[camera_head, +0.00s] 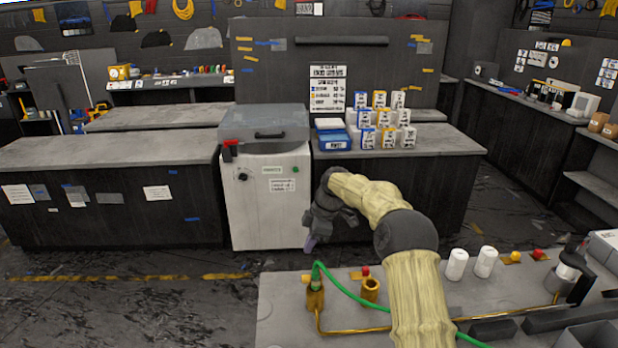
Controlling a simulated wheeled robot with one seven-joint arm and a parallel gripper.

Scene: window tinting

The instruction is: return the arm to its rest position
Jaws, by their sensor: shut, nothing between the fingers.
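My arm reaches up from the lower right of the head view and bends left. The fingertips are small and dark in this view.
The near worktop carries brass fittings (370,290), a green hose (350,302) and white cylinders (457,265). A white cabinet with a grey lid (265,125) stands behind. Boxes (380,120) sit on the black counter.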

